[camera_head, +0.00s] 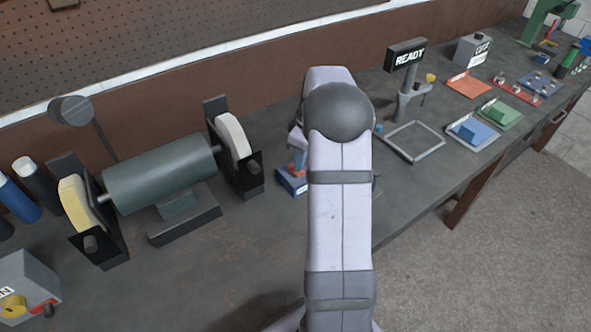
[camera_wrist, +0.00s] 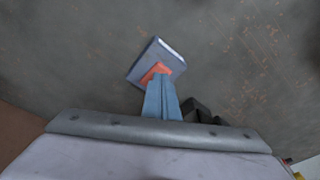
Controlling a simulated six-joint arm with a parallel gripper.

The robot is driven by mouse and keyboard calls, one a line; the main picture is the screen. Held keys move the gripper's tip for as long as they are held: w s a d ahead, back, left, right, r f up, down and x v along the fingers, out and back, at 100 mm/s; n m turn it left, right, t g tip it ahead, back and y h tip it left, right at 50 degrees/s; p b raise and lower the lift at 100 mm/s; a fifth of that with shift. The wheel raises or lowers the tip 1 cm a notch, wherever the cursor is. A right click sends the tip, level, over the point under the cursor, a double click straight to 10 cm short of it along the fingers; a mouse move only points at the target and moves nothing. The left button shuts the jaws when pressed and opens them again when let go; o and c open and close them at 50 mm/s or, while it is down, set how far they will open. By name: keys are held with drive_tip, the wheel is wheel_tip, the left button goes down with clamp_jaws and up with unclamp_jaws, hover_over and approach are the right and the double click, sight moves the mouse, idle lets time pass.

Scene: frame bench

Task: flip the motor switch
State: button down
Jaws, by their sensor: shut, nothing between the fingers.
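A small blue box (camera_wrist: 155,56) with an orange-red part (camera_wrist: 154,71) on its face shows in the wrist view; I take it for the switch. In the head view the box (camera_head: 290,184) sits on the bench right of the grinder motor, partly hidden by my arm. My gripper (camera_wrist: 161,88) is shut, its narrow blue fingers pointing at the orange-red part and overlapping it. I cannot tell whether they touch. The gripper (camera_head: 297,144) also shows in the head view, above the box and mostly hidden by my arm.
The grinder motor (camera_head: 160,172) with its two wheels stands close on the left. A grey box (camera_head: 32,280) with yellow and red parts is at bottom left. A READY sign (camera_head: 405,56), an empty frame (camera_head: 414,142) and an OFF box (camera_head: 472,50) are right. Bare bench lies in front.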

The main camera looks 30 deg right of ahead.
drive_tip(key=shift+f+b, duration=0.5)
drive_tip(key=shift+f, duration=0.25)
idle(0.6)
wheel_tip(320, 180, up, 7)
drive_tip(key=p, duration=0.5)
drive_tip(key=shift+p, duration=0.3)
idle(0.7)
